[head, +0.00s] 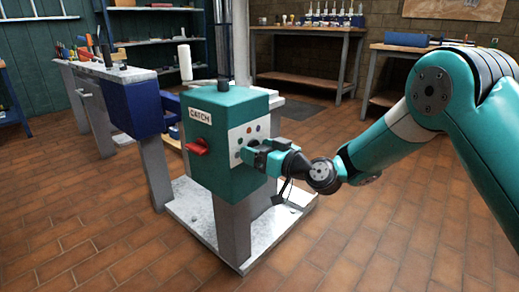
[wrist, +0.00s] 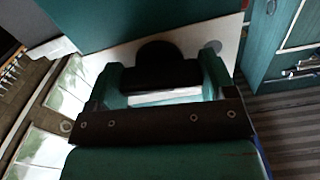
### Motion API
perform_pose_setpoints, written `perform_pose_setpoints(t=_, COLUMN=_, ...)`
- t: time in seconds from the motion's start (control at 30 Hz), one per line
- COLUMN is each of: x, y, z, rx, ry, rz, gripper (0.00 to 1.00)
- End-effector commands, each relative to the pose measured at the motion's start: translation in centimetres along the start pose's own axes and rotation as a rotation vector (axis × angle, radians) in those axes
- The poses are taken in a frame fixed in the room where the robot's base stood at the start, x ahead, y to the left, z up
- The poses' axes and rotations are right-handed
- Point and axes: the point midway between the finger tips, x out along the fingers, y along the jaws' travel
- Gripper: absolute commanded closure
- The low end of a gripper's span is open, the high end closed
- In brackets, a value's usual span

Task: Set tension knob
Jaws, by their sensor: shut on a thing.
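In the head view the fingers hide the knob. Its setting cannot be read.
A red knob (head: 197,147) sits under a CATCH label (head: 200,115) on the box's left face. A white base plate (head: 188,218) lies below. A bench with a blue box (head: 137,107) stands at left. The brick floor at front right is clear.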

Motion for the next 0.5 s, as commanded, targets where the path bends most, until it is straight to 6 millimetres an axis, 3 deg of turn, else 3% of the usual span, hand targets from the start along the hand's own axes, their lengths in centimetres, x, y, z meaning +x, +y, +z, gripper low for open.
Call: perform_pose_setpoints(t=0.5, x=-0.05, y=0.06, z=-0.17, rx=0.396, ry=-0.002, rz=0.001, gripper=0.47)
